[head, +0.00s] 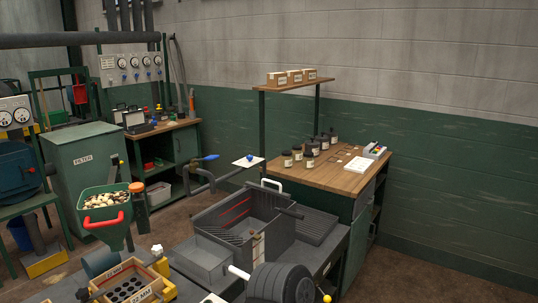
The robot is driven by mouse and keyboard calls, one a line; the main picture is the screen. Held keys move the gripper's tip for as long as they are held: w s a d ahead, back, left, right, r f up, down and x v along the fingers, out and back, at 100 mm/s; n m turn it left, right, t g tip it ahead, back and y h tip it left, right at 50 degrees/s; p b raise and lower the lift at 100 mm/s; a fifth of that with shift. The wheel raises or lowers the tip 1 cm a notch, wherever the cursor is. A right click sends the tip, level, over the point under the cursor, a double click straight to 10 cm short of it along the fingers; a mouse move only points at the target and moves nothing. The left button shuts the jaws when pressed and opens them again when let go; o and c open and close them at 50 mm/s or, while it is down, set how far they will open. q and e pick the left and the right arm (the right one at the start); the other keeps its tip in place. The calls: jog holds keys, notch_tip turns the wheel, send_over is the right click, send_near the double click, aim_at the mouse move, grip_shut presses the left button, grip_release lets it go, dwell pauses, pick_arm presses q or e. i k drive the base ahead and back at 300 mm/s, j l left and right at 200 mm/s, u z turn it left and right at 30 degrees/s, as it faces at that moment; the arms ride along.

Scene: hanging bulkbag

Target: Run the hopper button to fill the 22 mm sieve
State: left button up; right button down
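A green hopper (104,212) full of pale and brown rounded pieces stands at the left, with a red handle (103,222) across its front. Below it, a wooden-framed sieve (128,284) with a dark plate of round holes sits at the bottom edge. A label reading 22 MM (72,297) is on its near side, partly cut off. No pieces show on its plate. I cannot pick out the hopper button for certain. A yellow block (163,268) with a pale knob (157,250) stands beside the sieve. Neither of my grippers can be made out in the head view.
A grey open tank (243,225) and a dark ribbed drum (280,284) stand right of the sieve. A wooden bench (335,172) with dark bottles is behind. A green FILTER cabinet (83,172) is behind the hopper. Bare floor lies at the lower right.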

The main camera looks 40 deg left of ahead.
aim_at(136, 187)
jog(key=i, duration=1.4)
jog(key=i+l+u, duration=0.1)
jog(key=i, duration=1.25)
jog(key=u, duration=4.25)
